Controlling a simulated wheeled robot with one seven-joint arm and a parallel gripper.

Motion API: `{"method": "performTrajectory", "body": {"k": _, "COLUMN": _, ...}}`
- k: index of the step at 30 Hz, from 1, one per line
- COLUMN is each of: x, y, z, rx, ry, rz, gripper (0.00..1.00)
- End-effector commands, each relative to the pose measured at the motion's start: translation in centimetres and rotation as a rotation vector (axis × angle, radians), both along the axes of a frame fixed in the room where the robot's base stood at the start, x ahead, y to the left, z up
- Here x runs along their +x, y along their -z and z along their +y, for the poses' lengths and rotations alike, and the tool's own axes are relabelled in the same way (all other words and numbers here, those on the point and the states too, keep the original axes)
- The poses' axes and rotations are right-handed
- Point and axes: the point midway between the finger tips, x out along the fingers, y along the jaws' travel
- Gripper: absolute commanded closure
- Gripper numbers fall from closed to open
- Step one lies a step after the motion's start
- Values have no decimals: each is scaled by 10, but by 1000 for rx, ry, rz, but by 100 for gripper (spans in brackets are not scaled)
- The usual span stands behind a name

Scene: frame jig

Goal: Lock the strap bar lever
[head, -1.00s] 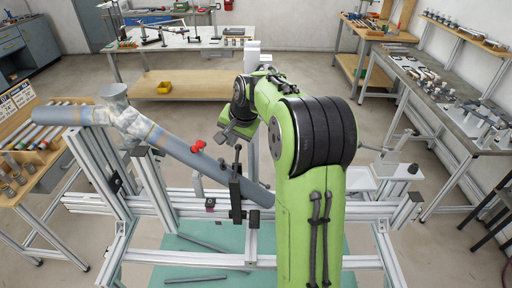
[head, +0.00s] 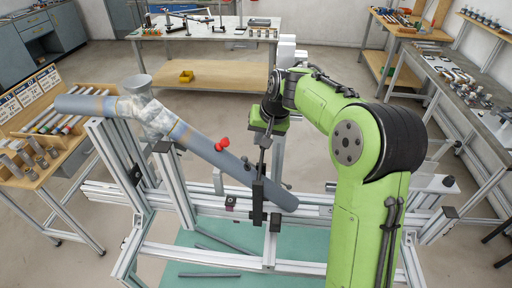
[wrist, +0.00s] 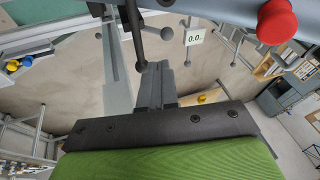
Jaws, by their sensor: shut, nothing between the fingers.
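The black strap bar lever (wrist: 134,28) shows in the wrist view as a thin dark rod with a ball end, just beyond my fingertips. In the head view the black strap bar clamp (head: 258,203) stands upright by the lower part of the grey tube (head: 206,150), its thin lever partly lost against my gripper. My gripper (head: 262,140) is above the clamp. In the wrist view its dark fingers (wrist: 155,72) are together and hold nothing. Whether they touch the lever I cannot tell.
A red knob (head: 222,144) sits on the tube close to the left of my gripper; it also shows in the wrist view (wrist: 277,20). Aluminium frame posts (head: 175,185) stand at left. A tool bench (head: 30,135) is farther left. Loose rods lie on the green sheet (head: 200,240) below.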

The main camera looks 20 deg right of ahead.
Motion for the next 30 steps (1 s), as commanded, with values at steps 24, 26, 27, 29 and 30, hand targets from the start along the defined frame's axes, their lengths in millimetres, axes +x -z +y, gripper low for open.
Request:
{"method": "performTrajectory", "body": {"k": 24, "x": 32, "y": 86, "z": 16, "rx": 0, "ry": 1, "rz": 0, "gripper": 100}}
{"method": "performTrajectory", "body": {"k": 26, "x": 32, "y": 86, "z": 16, "rx": 0, "ry": 1, "rz": 0, "gripper": 100}}
{"method": "performTrajectory", "body": {"k": 27, "x": 33, "y": 87, "z": 17, "rx": 0, "ry": 0, "rz": 0, "gripper": 100}}
{"method": "performTrajectory", "body": {"k": 29, "x": 34, "y": 90, "z": 21, "rx": -1, "ry": -2, "rz": 0, "gripper": 100}}
{"method": "performTrajectory", "body": {"k": 30, "x": 36, "y": 94, "z": 24, "rx": -2, "ry": -2, "rz": 0, "gripper": 100}}
